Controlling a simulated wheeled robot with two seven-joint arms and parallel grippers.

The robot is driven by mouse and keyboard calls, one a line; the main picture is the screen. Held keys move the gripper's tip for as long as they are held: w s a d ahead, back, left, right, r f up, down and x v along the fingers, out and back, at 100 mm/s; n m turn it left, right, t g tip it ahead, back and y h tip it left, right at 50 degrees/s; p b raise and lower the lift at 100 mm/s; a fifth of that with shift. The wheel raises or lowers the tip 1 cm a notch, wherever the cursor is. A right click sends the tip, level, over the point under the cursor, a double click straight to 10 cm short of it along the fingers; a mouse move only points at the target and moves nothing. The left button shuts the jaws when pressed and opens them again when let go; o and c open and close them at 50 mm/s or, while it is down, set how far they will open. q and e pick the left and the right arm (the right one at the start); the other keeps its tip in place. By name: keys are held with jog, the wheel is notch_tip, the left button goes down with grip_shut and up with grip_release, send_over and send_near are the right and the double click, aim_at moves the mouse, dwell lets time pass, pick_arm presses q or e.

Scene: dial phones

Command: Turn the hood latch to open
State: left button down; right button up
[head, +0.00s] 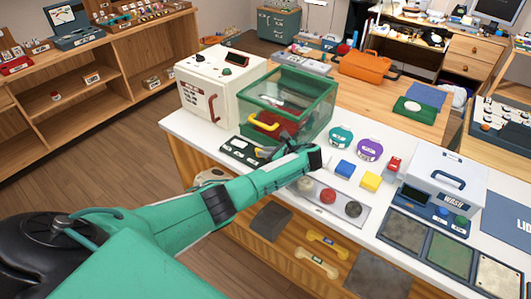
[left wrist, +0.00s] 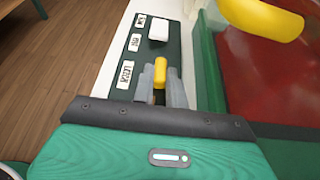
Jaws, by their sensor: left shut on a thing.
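The hood (head: 305,88) is a clear box with a green frame on the white counter, with a yellow handle (head: 264,122) on its front. The handle also shows large at the top right of the left wrist view (left wrist: 262,16). A dark panel (head: 236,147) lies in front of the hood, with labels and a white switch (left wrist: 159,29). The yellow latch (left wrist: 160,70) stands on this panel beside the label "LATCH" (left wrist: 126,74). My left gripper (left wrist: 161,85) is shut on the latch, one grey finger on each side. The gripper partly hides the latch's lower part. My right gripper is not in view.
A white machine with a red handle (head: 212,108) stands left of the hood. Round teal (head: 341,137) and purple (head: 369,149) items, blue and yellow blocks, and a tray of knobs (head: 353,208) lie right of my arm. A white washer box (head: 446,178) stands further right.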

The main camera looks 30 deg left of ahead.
pick_arm(q)
jog(key=c, duration=1.4)
grip_release()
jog(key=shift+c, duration=0.2)
jog(key=b+v, duration=0.2)
jog(key=v, duration=1.1)
jog(key=shift+d+r, duration=0.2)
jog(key=shift+d, duration=0.2)
jog(key=shift+w, duration=0.1)
